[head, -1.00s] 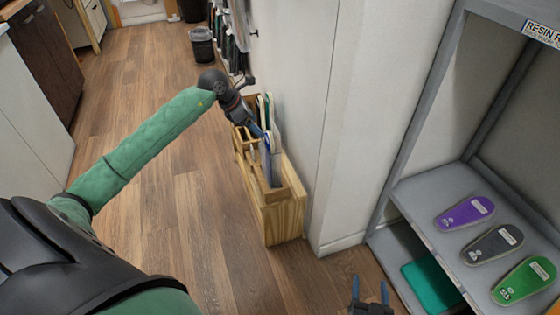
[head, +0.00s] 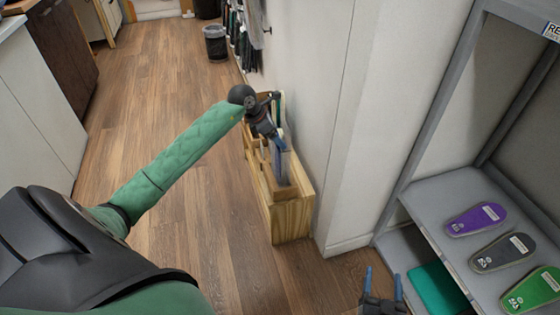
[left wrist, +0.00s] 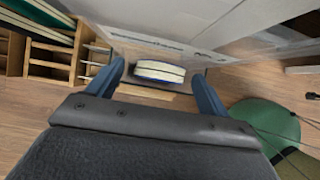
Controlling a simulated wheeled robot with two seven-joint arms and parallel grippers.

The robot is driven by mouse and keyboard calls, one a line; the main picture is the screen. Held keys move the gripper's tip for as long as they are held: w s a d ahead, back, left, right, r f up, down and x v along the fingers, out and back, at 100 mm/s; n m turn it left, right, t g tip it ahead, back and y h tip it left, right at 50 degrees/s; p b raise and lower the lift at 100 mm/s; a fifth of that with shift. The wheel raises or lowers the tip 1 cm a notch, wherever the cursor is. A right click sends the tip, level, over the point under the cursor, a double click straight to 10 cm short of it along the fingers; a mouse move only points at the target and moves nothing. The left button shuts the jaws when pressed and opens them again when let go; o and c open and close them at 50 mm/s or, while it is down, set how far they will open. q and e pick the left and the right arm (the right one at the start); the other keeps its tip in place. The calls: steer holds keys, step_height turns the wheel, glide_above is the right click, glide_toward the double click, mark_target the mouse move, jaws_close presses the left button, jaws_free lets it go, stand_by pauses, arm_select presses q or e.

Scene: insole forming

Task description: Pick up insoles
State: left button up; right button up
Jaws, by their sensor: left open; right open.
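A wooden rack (head: 293,222) stands on the floor against the wall, with upright slabs in its slots. My left gripper (head: 281,146) is open, pointing down at the rack's front compartment. A grey-blue slab (head: 284,171) stands there below the fingers. In the left wrist view, a pale-edged piece with dark lines (left wrist: 160,71) lies between the open fingers (left wrist: 160,88), apart from both; I cannot tell whether it is one insole or several. Purple (head: 476,219), grey (head: 502,252) and green (head: 532,290) insole shapes lie on the shelf at right. My right gripper (head: 383,285) is open and empty.
A grey metal shelf unit (head: 431,192) stands at the right, with a teal sheet (head: 437,289) on its lower level. A wall corner separates it from the rack. A bin (head: 216,43) stands farther back. The wooden floor (head: 170,90) at left is clear.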

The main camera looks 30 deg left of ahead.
arm_select(q)
steer(key=shift+c, duration=0.5)
steer(key=c, duration=1.2)
steer(key=shift+r, duration=0.25)
steer(key=shift+c, duration=0.3)
step_height(320, 180, up, 9)
steer(key=shift+f+p, duration=0.15)
steer(key=shift+p, duration=0.15)
steer(key=shift+r, duration=0.4)
arm_select(e)
step_height(320, 180, down, 8)
steer(key=s+g, duration=0.2)
steer(key=shift+g, duration=0.4)
